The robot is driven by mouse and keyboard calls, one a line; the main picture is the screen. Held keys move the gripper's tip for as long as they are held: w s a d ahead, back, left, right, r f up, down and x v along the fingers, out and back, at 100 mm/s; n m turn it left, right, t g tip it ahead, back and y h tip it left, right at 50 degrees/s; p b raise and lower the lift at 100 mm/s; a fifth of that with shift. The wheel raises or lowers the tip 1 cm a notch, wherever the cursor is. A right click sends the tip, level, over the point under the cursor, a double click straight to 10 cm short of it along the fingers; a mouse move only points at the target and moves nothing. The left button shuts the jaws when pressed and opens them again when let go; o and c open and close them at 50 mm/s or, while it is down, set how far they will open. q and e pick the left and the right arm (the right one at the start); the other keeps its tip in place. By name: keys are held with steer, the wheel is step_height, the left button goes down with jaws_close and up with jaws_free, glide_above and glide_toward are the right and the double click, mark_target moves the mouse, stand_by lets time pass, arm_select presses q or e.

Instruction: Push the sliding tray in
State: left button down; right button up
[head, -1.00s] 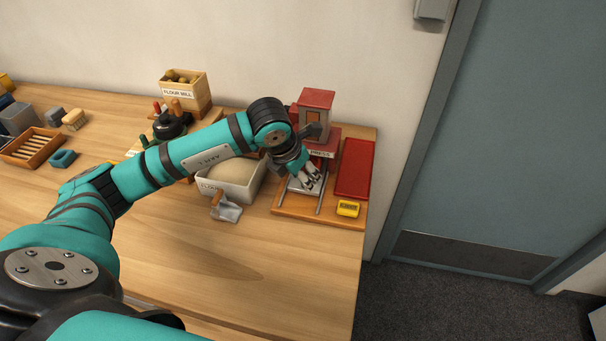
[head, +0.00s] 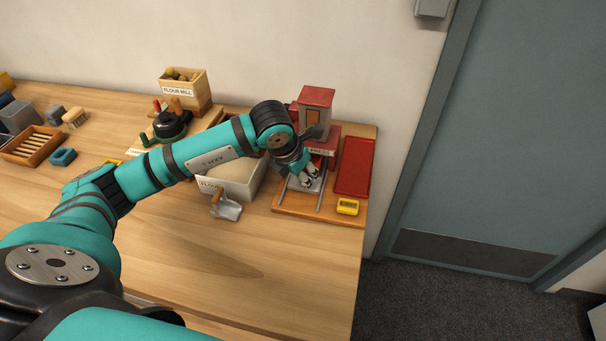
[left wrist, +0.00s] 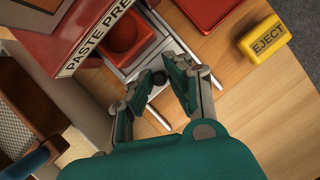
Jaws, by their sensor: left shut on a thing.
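My left gripper (head: 311,179) is at the tray's front. In the left wrist view its fingers (left wrist: 158,72) are shut on a small dark knob (left wrist: 158,79) there. In the head view my wrist hides much of the tray. My right gripper is out of view.
A red flat tray (head: 355,167) and a yellow EJECT block (head: 348,207) lie right of the rails. A flour bin (head: 240,185) and a scoop (head: 227,208) stand to the left. The table front is clear; its right edge is close.

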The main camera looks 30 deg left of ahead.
arm_select(q)
steer(key=shift+w+a+f+b, duration=0.1)
steer(key=shift+w+b, duration=0.2)
steer(key=shift+w+a+b, duration=0.25)
steer(key=shift+w+b, duration=0.5)
steer(key=shift+w, duration=0.45)
steer(key=shift+w+a, duration=0.1)
steer(key=shift+w, duration=0.1)
steer(key=shift+s+r, duration=0.1)
steer(key=shift+r, duration=0.15)
steer(key=c, duration=1.3)
jaws_free()
steer(key=shift+f, duration=0.1)
steer(key=shift+r, duration=0.2)
steer(key=v, duration=1.1)
steer(key=shift+s+r, duration=0.2)
steer(key=shift+r, duration=0.05)
